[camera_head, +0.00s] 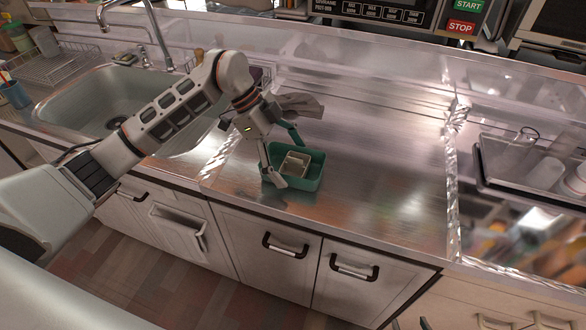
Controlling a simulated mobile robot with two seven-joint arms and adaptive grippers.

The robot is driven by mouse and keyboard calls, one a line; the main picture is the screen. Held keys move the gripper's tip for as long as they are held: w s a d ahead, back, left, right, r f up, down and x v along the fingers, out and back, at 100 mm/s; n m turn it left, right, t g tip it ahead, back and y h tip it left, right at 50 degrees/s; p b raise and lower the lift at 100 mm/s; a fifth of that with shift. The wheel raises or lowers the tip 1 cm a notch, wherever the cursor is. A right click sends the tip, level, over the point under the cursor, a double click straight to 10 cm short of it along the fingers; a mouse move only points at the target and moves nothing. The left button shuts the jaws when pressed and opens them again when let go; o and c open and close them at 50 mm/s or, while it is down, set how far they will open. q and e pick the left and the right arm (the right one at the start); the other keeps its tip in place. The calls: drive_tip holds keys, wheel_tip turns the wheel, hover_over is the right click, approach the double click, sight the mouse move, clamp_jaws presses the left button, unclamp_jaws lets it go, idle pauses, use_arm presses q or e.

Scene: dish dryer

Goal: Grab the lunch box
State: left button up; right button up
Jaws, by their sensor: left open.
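The lunch box (306,185) is an open teal box on the metal counter, with a small beige divided insert (293,163) inside it. My left gripper (285,157) is over the left part of the box, with its fingers spread apart. One finger is at the box's front left side, the other at its back edge. I cannot tell whether the fingers touch the box. The gripper hides part of the box's left side. My right gripper is not in view.
A sink (110,105) with a tap lies to the left. A grey object (300,105) lies behind the gripper. The counter (385,190) right of the box is clear up to a clear ridged edge. A dark tray (530,180) with dishes stands at the right.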

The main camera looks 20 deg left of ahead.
use_arm(q)
drive_tip(key=shift+d+f, duration=0.3)
drive_tip(key=shift+f, duration=0.2)
drive_tip(key=shift+r, duration=0.1)
drive_tip(key=c, duration=1.3)
drive_tip(key=shift+o, duration=0.2)
